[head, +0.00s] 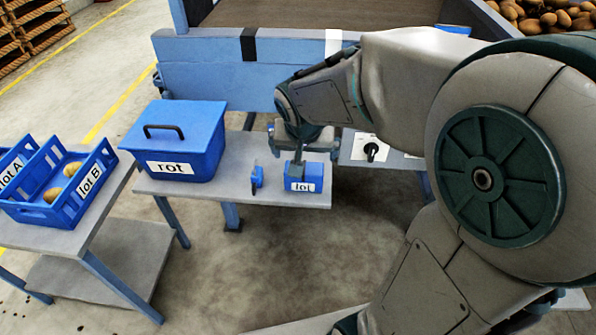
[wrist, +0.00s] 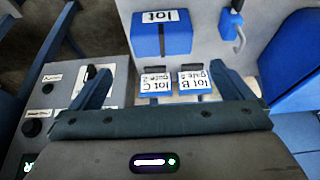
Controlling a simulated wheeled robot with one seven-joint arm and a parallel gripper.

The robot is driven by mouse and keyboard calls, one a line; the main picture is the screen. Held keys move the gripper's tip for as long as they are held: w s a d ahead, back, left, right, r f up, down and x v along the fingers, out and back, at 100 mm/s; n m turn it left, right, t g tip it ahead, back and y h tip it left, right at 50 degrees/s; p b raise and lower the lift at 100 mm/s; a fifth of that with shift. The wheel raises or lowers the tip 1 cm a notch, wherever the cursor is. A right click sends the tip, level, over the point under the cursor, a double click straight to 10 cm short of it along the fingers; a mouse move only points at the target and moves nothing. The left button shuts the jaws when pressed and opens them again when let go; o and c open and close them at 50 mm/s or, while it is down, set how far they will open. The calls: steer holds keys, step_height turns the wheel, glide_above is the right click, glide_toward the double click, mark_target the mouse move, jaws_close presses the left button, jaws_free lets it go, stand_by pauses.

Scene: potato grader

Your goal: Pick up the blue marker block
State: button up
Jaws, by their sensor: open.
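The blue marker block (head: 304,184), with a white "lot" label, sits on the small grey table (head: 232,193) near its right end. In the wrist view the block (wrist: 161,40) is upper centre, its label upside down, beyond my fingertips. My gripper (head: 299,160) is over the block in the head view, one finger overlapping its top; I cannot tell whether they touch. In the wrist view my gripper (wrist: 162,80) is open, its two fingers wide apart with nothing held between them.
A small blue item (head: 257,178) stands just left of the block. A lidded blue "rot" bin (head: 178,140) fills the table's left. Two white lot cards, B (wrist: 195,81) and C (wrist: 156,85), show between my fingers. A knobbed control panel (wrist: 70,100) is at the left.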

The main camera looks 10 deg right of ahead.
mark_target(304, 174)
steer(key=b+x, duration=0.2)
steer(key=x, duration=0.7)
steer(key=shift+w+a+f, duration=0.1)
steer(key=shift+w+f, duration=0.05)
steer(key=shift+f, duration=0.15)
steer(key=b+x, duration=0.2)
steer(key=x, duration=0.3)
steer(key=shift+f, duration=0.2)
steer(key=c, duration=0.9)
steer(key=shift+o, duration=0.2)
steer(key=shift+r, duration=0.15)
